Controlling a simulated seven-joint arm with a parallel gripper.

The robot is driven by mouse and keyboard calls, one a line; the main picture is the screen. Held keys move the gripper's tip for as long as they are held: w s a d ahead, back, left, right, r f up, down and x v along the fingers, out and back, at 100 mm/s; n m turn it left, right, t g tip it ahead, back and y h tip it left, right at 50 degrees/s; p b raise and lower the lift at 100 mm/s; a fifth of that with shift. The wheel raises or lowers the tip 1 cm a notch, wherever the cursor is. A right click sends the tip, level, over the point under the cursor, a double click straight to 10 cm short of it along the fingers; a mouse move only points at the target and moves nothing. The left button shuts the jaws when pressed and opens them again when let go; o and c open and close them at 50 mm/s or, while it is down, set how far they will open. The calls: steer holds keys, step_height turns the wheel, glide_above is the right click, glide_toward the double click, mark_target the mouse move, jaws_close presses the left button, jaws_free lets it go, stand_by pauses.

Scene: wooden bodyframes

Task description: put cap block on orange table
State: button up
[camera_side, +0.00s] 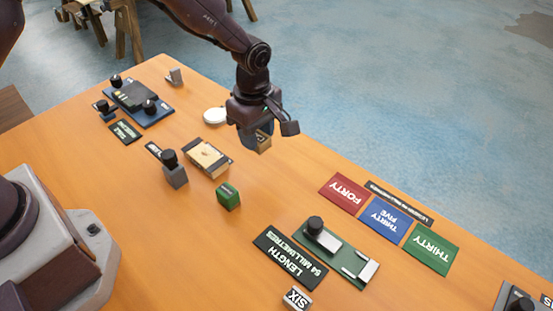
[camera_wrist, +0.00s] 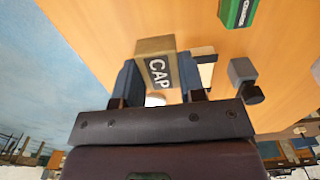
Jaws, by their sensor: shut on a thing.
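My gripper (camera_side: 256,135) is shut on the cap block (camera_side: 264,138), a tan wooden block. In the wrist view the cap block (camera_wrist: 156,66) sits between the two blue fingers of my gripper (camera_wrist: 160,82) and shows a black label reading CAP. It is held in the air above the far edge of the orange table (camera_side: 110,190). The fingers are mostly hidden in the side view.
A white disc (camera_side: 215,115) lies near the gripper. Coloured number plates (camera_side: 386,219) lie right. Bare table lies between the green block and the plates.

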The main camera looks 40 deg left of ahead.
glide_above(275, 165)
step_height(275, 165, down, 5)
steer(key=shift+s+a+f, duration=0.1)
steer(key=shift+f, duration=1.65)
steer(key=o, duration=0.9)
steer(key=shift+f, duration=0.15)
